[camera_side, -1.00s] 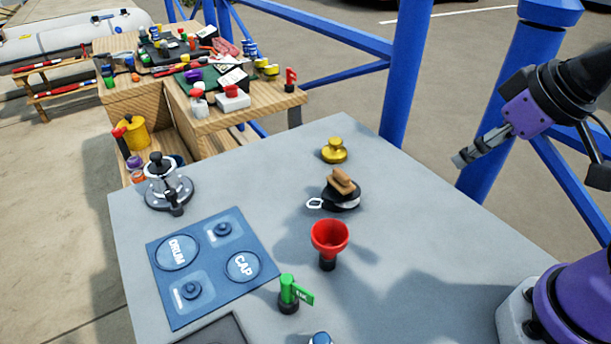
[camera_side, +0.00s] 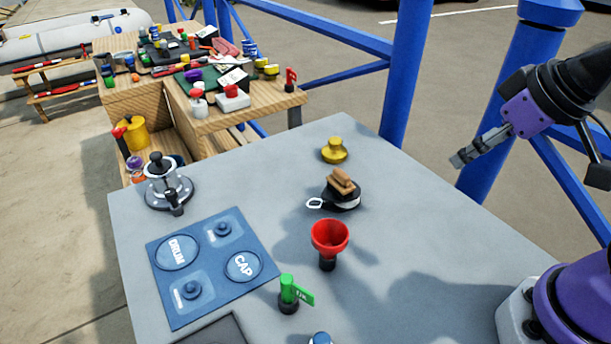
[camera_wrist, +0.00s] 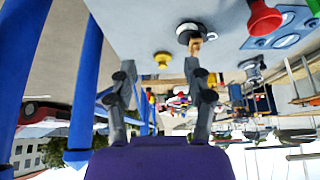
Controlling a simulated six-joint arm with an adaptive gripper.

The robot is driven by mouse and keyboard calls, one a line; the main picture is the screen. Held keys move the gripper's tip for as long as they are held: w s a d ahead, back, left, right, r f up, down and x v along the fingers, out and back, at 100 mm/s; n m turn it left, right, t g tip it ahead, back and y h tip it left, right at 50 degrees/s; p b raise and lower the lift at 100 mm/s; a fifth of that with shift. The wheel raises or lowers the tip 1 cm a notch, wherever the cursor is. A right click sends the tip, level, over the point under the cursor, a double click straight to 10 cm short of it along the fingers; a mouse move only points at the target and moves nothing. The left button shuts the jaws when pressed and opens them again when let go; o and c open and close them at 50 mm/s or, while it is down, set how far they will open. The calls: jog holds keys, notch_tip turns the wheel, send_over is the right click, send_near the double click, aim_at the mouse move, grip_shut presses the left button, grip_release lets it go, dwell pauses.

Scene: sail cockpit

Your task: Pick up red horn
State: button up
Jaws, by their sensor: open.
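The red horn (camera_side: 329,236) stands on the grey table with its wide red bell up and a dark lower end below. It also shows in part in the wrist view (camera_wrist: 264,18), at the top right edge. My gripper (camera_side: 457,161) is above and beyond the table's right edge, well apart from the horn. In the wrist view, the two fingers of my gripper (camera_wrist: 156,72) stand apart with nothing between them. The gripper is open and empty.
Near the horn are a green flagged piece (camera_side: 289,292), a black round block with a brown top (camera_side: 342,191), and a yellow knob (camera_side: 334,151). A blue panel (camera_side: 262,227) and a winch-like device (camera_side: 167,183) lie left. Blue posts (camera_side: 405,80) rise behind.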

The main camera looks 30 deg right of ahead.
jog(key=shift+o, duration=1.2)
jog(key=n+g+y, duration=0.3)
jog(key=n+y, duration=0.1)
jog(key=n, duration=0.7)
send_near(334, 232)
jog(key=x, duration=0.5)
jog(key=shift+w+a, duration=0.1)
jog(key=shift+a, duration=0.3)
jog(key=shift+d+x, duration=0.15)
jog(key=shift+x, duration=1.25)
jog(key=shift+d+x, duration=0.15)
jog(key=shift+x, duration=1.3)
